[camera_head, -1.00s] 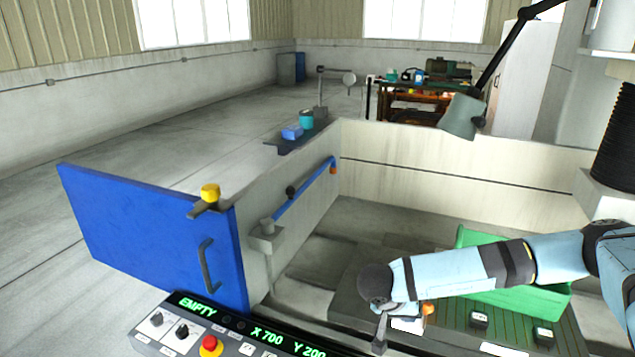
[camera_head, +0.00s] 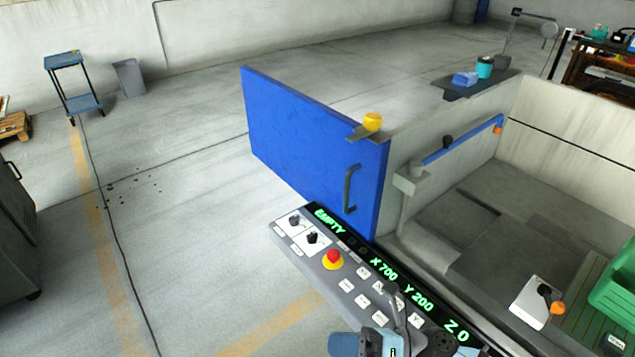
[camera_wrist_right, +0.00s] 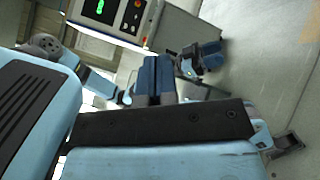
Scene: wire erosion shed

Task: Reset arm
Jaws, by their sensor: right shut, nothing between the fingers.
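My right gripper (camera_head: 345,344) is at the bottom edge of the head view, in front of the control panel, partly cut off by the frame. In the right wrist view its dark blue fingers (camera_wrist_right: 153,80) are together with nothing between them. Another dark blue and black part of mine (camera_wrist_right: 202,60) shows right of the fingers there; it may be my left gripper, but its jaws are unclear. No left gripper shows in the head view.
The control panel (camera_head: 360,290) has a red stop button (camera_head: 333,258) and reads "EMPTY". A blue door (camera_head: 310,150) stands open behind it. Right lies the machine tank with a white block (camera_head: 535,302) and green bin (camera_head: 615,283). The floor at left is mostly clear; a blue trolley (camera_head: 66,62) stands far back.

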